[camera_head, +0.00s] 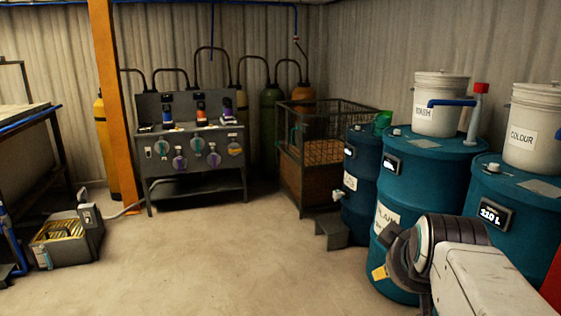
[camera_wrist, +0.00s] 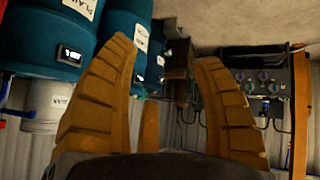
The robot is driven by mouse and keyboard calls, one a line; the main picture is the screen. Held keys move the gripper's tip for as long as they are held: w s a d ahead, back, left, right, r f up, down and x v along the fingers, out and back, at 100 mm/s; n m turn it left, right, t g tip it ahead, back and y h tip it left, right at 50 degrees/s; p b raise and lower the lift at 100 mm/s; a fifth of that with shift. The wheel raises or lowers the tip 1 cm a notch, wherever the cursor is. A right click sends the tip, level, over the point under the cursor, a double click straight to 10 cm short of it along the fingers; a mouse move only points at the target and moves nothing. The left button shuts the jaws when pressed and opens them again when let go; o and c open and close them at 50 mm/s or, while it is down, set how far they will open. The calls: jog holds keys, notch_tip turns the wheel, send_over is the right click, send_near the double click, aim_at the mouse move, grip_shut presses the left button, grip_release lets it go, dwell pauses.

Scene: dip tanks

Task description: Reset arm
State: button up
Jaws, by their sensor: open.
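The wrist view is upside down, with barrels to the left and the control bench to the right. In the head view my arm reaches in from the lower right. The yellowish tip of my gripper (camera_head: 380,272) shows there in front of the blue barrels, and the rest of the fingers is hidden behind the wrist.
Blue barrels (camera_head: 429,180) stand close on the right, with white buckets (camera_head: 440,105) on top. A wire-sided crate (camera_head: 304,180), a control bench (camera_head: 192,150) and an orange post (camera_head: 113,100) stand farther back. A small machine (camera_head: 70,238) sits at left. The middle floor is clear.

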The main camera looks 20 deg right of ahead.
jog(key=s+a+f+n+g+y+p, duration=0.1)
jog(key=s+a+p, duration=0.3)
jog(key=a, duration=0.5)
jog(key=s+a+f+n+g+y+p, duration=0.1)
jog(key=s+a+f+g+y+p, duration=0.1)
jog(key=a, duration=0.7)
jog(key=s+g+y+p, duration=0.1)
jog(key=s+y+p, duration=0.1)
jog(key=s, duration=0.1)
jog(key=shift+s, duration=0.25)
jog(key=shift+d, duration=0.15)
